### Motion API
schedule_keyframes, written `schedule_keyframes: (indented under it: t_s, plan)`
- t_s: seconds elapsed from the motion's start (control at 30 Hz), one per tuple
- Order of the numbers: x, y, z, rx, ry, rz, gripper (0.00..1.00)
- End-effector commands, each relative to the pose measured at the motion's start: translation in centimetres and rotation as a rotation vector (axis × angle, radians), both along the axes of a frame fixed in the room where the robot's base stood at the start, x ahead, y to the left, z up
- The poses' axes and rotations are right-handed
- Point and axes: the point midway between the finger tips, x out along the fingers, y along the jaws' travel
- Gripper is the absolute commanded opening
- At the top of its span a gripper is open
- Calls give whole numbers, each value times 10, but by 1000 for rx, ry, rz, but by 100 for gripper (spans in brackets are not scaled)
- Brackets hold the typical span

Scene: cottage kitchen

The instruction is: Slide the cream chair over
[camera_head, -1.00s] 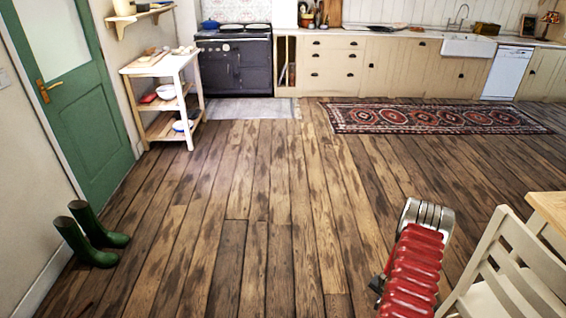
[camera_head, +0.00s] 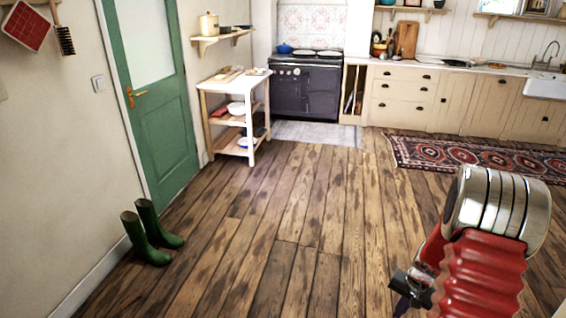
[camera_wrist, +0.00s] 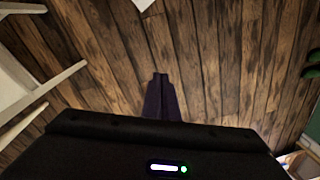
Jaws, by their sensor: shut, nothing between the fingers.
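The cream chair (camera_wrist: 50,88) shows only in part at the left of the wrist view, as pale bars and a whitish flat piece. It is out of the head view. My gripper (camera_wrist: 160,76) is shut and empty, its dark fingers together over bare floorboards. The chair is to the left of the fingers in the wrist view, with a gap between them. In the head view my red arm is at the lower right and hides most of the gripper.
Green boots (camera_head: 150,235) stand by the left wall near the green door (camera_head: 150,110). A white shelf trolley (camera_head: 238,112) and a dark range (camera_head: 306,88) are at the back. A patterned rug (camera_head: 470,160) lies right. The middle floor is clear.

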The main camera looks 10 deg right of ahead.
Motion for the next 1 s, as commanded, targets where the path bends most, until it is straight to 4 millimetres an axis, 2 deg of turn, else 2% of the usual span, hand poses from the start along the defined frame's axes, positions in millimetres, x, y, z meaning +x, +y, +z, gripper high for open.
schedule_keyframes:
  t_s: [0.03,0.1,0.4,0.7,1.0]
  plan:
    - [1,9,15,0,0,22,0]
    - [-1,22,31,3,7,52,0]
    - [-16,76,98,6,29,171,0]
    - [-39,126,155,-11,38,288,0]
    - [-68,170,203,-46,28,398,0]
